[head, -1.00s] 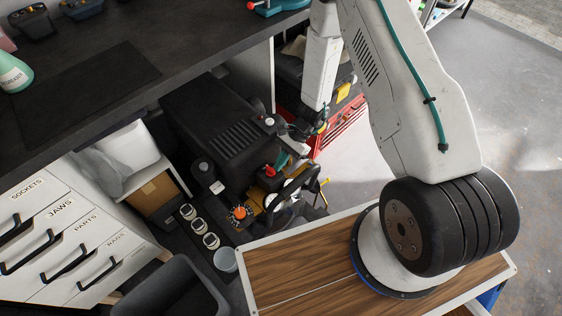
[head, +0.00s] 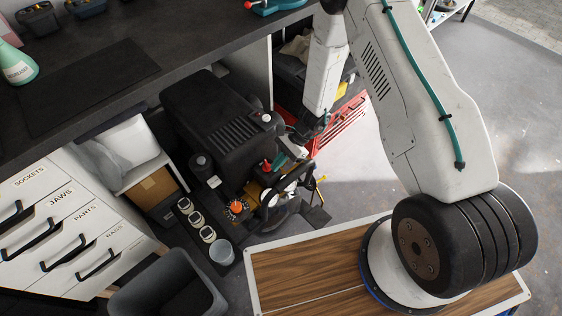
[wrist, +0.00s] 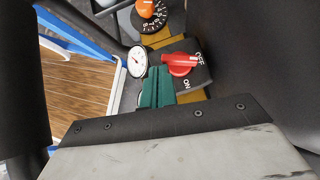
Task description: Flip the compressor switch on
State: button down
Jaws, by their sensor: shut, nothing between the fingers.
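The black compressor (head: 215,120) stands on the floor below the workbench. Its red switch (head: 267,166) is on the near end of the machine. In the wrist view the red switch (wrist: 180,64) sits on a dark plate marked OFF at the upper right and ON below. The white line on the knob points toward OFF. My gripper (wrist: 157,90) shows teal fingers, shut and empty, just below and left of the switch. A small gap seems to separate them, but contact cannot be ruled out. In the head view my gripper (head: 282,160) is right beside the switch.
An orange dial knob (wrist: 146,8) and a white gauge (wrist: 138,61) are close to the switch. A grey bin (head: 170,290), labelled drawers (head: 60,220) and several small cups stand to the left. A wood-topped surface (head: 300,275) lies in front.

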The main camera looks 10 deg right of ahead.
jog(key=shift+s+a, duration=0.7)
jog(key=shift+s, duration=0.05)
jog(key=shift+w, duration=0.1)
dwell(1.2)
jog(key=shift+w+a+r, duration=0.1)
jog(key=shift+w+a, duration=0.05)
jog(key=shift+w, duration=0.8)
jog(key=shift+w+d+r, duration=0.15)
jog(key=shift+d+r, duration=0.15)
jog(key=shift+d, duration=0.05)
jog(key=d+r, duration=0.4)
jog(key=shift+w+d+r, duration=0.2)
jog(key=shift+w+r, duration=0.05)
jog(key=shift+r, duration=0.1)
